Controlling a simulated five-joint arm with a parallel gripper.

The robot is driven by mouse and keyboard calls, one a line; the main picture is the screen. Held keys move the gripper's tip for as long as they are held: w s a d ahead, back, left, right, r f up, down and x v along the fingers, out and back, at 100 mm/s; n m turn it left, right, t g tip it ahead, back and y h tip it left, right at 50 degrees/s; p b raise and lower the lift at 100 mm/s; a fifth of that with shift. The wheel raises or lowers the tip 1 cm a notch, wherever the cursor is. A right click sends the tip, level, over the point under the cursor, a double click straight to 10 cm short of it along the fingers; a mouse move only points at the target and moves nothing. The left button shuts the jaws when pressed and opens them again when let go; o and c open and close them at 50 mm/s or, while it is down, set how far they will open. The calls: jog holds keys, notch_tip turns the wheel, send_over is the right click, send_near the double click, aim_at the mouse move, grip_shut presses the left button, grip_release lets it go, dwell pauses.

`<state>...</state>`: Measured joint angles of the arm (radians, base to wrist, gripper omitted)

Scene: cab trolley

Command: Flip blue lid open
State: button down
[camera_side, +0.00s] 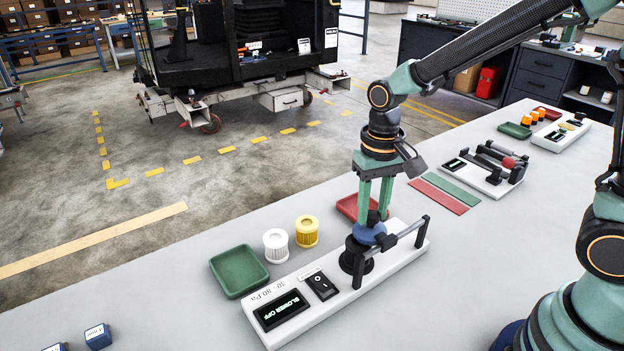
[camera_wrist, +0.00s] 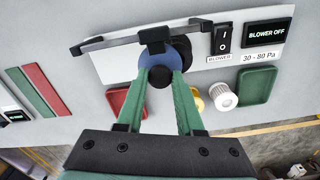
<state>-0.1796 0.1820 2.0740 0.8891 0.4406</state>
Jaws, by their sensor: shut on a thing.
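The blue lid (camera_side: 367,236) is on a black round port (camera_side: 353,259) on the white blower unit (camera_side: 404,259). The lid (camera_wrist: 183,50) also shows in the wrist view, partly hidden by my fingers. My gripper (camera_side: 374,215) points down over it. Its two green fingers are shut on the lid's black knob (camera_wrist: 160,77). I cannot tell whether the lid is tilted. A grey bar (camera_side: 397,243) on black supports runs beside the port. The unit's display (camera_side: 281,310) reads BLOWER OFF.
A white filter (camera_side: 276,245), a yellow filter (camera_side: 307,231) and a green tray (camera_side: 239,271) stand left of the unit. A red tray (camera_side: 354,207) is behind my gripper. Red and green strips (camera_side: 446,192) lie farther right. The table's front left is mostly clear.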

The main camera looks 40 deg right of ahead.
jog(key=d, duration=0.7)
jog(key=shift+d, duration=0.25)
jog(key=c, duration=0.5)
grip_release()
jog(key=shift+c, duration=0.2)
jog(key=shift+a+r, duration=0.1)
jog(key=shift+r, duration=0.05)
notch_tip(320, 180, up, 12)
